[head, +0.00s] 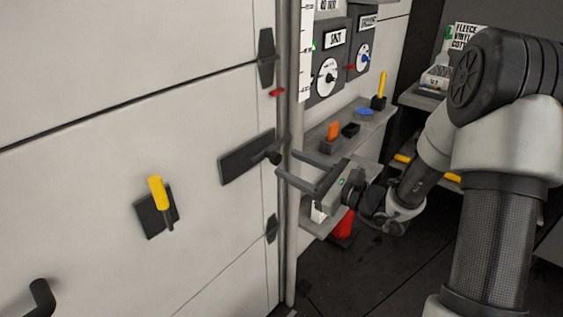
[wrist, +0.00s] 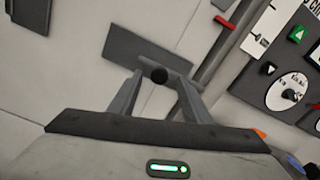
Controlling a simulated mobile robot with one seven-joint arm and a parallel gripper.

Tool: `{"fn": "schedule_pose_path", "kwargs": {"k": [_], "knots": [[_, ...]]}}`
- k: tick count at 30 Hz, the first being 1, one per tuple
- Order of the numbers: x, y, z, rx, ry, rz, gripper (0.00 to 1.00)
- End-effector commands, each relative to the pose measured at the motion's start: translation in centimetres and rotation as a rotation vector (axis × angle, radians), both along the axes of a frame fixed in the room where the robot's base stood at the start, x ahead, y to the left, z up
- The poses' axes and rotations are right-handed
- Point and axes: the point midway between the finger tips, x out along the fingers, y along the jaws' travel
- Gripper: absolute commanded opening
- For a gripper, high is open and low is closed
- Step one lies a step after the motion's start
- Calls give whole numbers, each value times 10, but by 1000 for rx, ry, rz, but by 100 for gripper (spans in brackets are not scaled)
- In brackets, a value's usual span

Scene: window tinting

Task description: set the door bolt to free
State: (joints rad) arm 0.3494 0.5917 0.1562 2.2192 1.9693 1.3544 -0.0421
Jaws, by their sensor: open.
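A dark rectangular plate (head: 243,160) is fixed on the white door near its right edge, with a short round knob (head: 273,158) at its right end, which looks like the bolt. My gripper (head: 283,164) is open in front of the knob, its fingers pointing at the door. In the wrist view the black knob (wrist: 159,75) shows between the two fingertips; I cannot tell whether either finger touches it. The plate (wrist: 140,52) is behind the fingers there. No free or locked marking is readable on it.
A yellow-handled lever (head: 160,194) on a dark plate sits further left on the door. A vertical pole (head: 292,230) runs beside the door edge, with a small red tab (head: 277,93). A shelf with small items (head: 352,130) and dial panels (head: 327,76) stand to the right.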

Motion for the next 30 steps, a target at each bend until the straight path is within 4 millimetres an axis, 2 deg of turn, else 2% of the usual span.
{"fn": "schedule_pose_path", "kwargs": {"k": [3,7,19,27,30], "knots": [[12,17,-1,0,0,2,44],[21,27,0,1,0,1,44],[26,33,0,0,1,0,44],[25,33,0,0,1,0,0],[25,33,0,0,1,0,0]]}}
